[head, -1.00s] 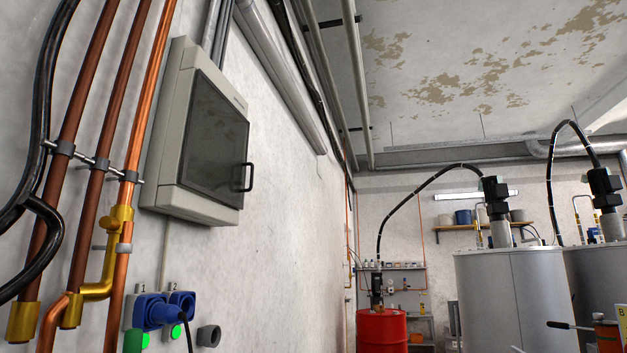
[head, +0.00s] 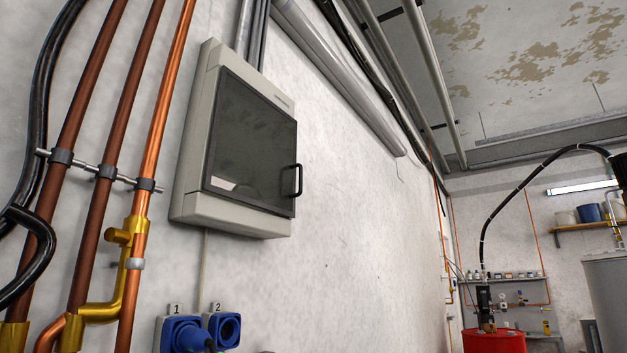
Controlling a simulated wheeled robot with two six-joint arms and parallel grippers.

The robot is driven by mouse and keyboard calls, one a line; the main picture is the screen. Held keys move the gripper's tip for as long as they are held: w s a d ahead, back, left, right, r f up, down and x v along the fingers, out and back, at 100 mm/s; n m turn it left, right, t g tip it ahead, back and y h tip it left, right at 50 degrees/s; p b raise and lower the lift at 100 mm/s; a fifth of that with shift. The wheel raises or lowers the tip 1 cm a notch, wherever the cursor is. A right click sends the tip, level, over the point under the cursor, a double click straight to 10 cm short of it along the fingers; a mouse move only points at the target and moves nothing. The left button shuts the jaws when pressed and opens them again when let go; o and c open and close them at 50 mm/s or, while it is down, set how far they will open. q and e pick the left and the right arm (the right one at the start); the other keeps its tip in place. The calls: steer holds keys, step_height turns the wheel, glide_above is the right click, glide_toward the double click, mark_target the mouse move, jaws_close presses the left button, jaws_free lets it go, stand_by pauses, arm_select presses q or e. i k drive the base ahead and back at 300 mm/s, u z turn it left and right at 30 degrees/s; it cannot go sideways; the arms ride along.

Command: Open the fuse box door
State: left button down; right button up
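The fuse box (head: 192,195) is a light grey box mounted on the white wall, left of the middle in the head view. Its door (head: 248,145) is a dark, see-through panel and looks closed, flush with the frame. A black handle (head: 297,180) sits on the door's right edge. Neither of my grippers shows in the head view, and nothing touches the handle.
Copper pipes (head: 157,110) and black cables run up the wall left of the box. Blue sockets (head: 224,330), one with a plug in it, sit below. A red drum (head: 494,342) and a grey tank (head: 608,290) stand at the right. The wall right of the box is bare.

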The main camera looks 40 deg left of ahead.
mark_target(252, 158)
steer(key=u, duration=0.4)
steer(key=i, duration=0.7)
steer(key=u, duration=0.6)
